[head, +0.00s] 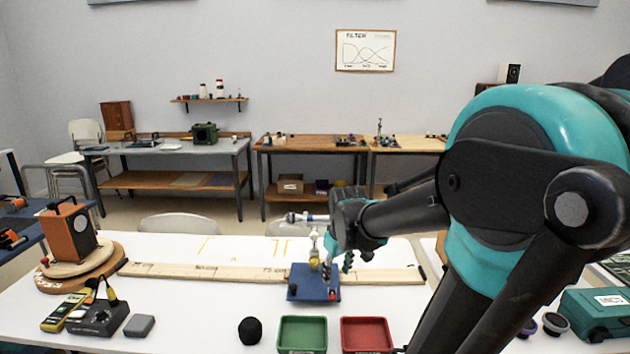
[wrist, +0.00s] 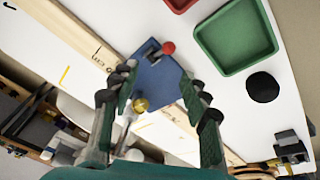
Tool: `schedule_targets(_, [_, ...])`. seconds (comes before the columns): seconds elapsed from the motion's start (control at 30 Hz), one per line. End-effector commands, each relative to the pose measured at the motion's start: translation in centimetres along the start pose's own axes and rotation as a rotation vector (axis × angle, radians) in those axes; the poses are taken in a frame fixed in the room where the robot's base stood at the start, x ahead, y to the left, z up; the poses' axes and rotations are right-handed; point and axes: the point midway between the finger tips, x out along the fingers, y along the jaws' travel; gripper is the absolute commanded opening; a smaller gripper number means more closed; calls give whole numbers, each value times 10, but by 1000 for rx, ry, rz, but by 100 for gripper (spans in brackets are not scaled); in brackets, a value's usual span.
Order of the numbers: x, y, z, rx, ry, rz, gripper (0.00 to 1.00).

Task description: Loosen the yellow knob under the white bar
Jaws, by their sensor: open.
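The yellow knob (head: 314,253) sits on a small upright stand over a blue base plate (head: 300,292). The white bar (head: 308,218) runs sideways above it, with a grey tip at its left end. My gripper (head: 338,262) is just right of the stand, fingers pointing down. In the wrist view the open fingers (wrist: 159,76) straddle the area over the blue plate. The yellow knob (wrist: 140,104) shows between them, nearer the left finger, with a gap to both. Whether either finger touches the stand cannot be told.
A red ball (wrist: 168,48) tops a small lever on the plate.

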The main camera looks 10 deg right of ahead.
Motion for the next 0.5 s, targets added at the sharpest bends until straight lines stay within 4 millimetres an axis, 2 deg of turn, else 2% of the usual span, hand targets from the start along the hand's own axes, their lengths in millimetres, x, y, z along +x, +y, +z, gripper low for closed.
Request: schedule_targets(0.5, [-44, 26, -80, -294, -68, -42, 46])
